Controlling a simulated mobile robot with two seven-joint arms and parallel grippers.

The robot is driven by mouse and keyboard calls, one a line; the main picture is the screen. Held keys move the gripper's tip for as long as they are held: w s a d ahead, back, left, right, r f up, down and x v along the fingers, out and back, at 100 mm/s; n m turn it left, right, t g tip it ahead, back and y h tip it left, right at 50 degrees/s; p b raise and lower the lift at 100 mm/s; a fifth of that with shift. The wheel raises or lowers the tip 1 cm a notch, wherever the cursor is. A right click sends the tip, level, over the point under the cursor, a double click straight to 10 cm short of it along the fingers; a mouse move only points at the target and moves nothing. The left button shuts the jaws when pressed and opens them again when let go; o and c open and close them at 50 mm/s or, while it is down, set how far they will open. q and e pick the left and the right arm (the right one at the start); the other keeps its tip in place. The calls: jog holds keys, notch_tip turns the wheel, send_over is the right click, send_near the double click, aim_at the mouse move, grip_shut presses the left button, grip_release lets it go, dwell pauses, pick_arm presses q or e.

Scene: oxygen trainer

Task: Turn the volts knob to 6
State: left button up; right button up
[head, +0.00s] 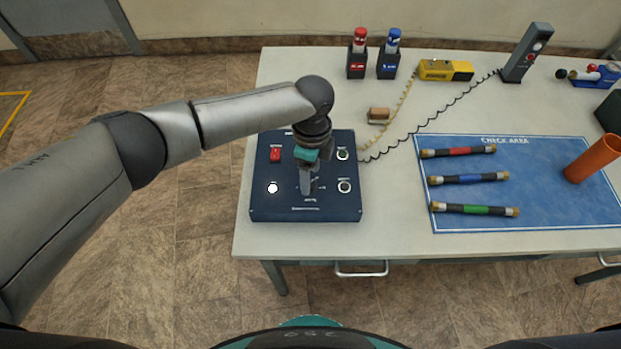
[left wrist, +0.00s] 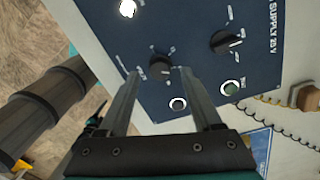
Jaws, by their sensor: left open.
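The dark blue supply box (head: 262,210) lies on the left part of the table. In the left wrist view its panel (left wrist: 195,20) carries one black knob (left wrist: 160,67) near the fingertips and a second black knob (left wrist: 226,41) closer to the "SUPPLY 25 V" lettering. The small labels are unreadable, so I cannot tell which knob is marked volts. My left gripper (head: 307,188) points down over the box and hides part of the panel. In the wrist view its fingers (left wrist: 159,74) are apart, one on each side of the first knob; contact is not clear. My right gripper is not in view.
A blue mat (head: 530,210) with three tubes lies right. Red and blue-topped holders and a yellow device (head: 445,70) stand behind.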

pick_arm(q)
jog(key=shift+s+f, duration=0.1)
jog(key=shift+f, duration=1.05)
grip_shut()
